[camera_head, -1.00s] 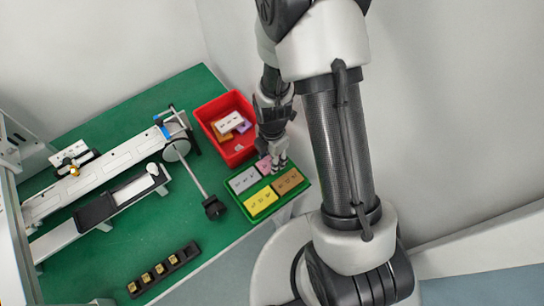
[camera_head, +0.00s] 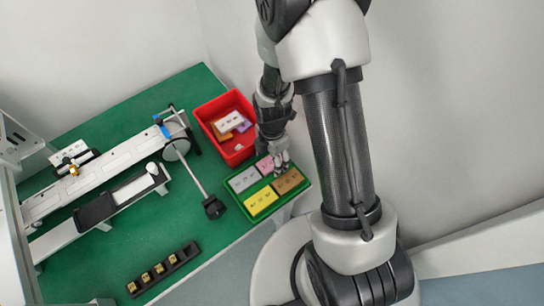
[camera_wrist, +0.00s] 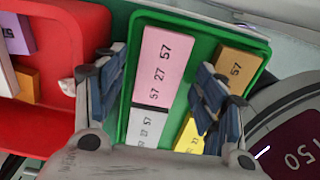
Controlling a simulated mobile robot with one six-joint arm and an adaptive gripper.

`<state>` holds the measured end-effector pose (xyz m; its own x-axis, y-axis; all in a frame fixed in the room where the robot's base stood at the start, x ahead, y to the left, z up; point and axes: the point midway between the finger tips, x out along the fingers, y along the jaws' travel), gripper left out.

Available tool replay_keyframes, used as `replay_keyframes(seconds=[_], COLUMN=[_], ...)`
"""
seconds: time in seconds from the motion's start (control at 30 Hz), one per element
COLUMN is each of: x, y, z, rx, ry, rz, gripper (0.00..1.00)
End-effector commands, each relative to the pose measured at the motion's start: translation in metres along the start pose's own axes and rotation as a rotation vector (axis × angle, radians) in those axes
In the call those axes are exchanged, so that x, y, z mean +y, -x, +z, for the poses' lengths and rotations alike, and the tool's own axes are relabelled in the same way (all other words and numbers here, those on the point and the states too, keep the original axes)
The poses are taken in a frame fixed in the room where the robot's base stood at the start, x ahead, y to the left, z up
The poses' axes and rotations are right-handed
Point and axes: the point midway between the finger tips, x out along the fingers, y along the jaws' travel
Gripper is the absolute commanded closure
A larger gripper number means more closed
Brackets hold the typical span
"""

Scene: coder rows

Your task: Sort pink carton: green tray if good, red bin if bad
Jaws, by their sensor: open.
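The pink carton (camera_wrist: 163,66) lies flat in the green tray (camera_wrist: 131,101), printed with several numbers; it also shows in the head view (camera_head: 264,166). Grey, yellow and brown cartons share the tray with it. My gripper (camera_wrist: 166,85) is open over the tray, its fingers on either side of the pink carton in the wrist view and apart from it. In the head view my gripper (camera_head: 280,163) is above the tray's upper right part. The red bin (camera_head: 214,101) stands beyond the tray and holds several cartons.
The grey (camera_head: 244,180), yellow (camera_head: 261,201) and brown (camera_head: 288,181) cartons lie close around the pink one. A conveyor (camera_head: 105,165) with a printer-like device runs along the left of the green table. A black holder (camera_head: 163,270) lies in front.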

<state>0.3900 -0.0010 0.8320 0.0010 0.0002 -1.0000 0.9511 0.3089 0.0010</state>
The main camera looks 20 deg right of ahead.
Motion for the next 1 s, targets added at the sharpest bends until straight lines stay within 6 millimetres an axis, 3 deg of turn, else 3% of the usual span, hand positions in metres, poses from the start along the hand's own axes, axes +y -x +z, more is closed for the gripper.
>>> replay_keyframes(seconds=[0.17, 0.63, 0.8, 1.0], x=[0.001, 0.001, 0.000, 0.000], y=[0.012, 0.103, 0.118, 0.120], z=[0.000, 0.000, 0.000, 0.000], rx=[-0.001, -0.002, -0.001, 0.000], ry=[0.000, 0.000, 0.000, 0.000], rz=[0.004, 0.005, 0.002, 0.000], gripper=[0.36, 0.36, 0.36, 0.36])
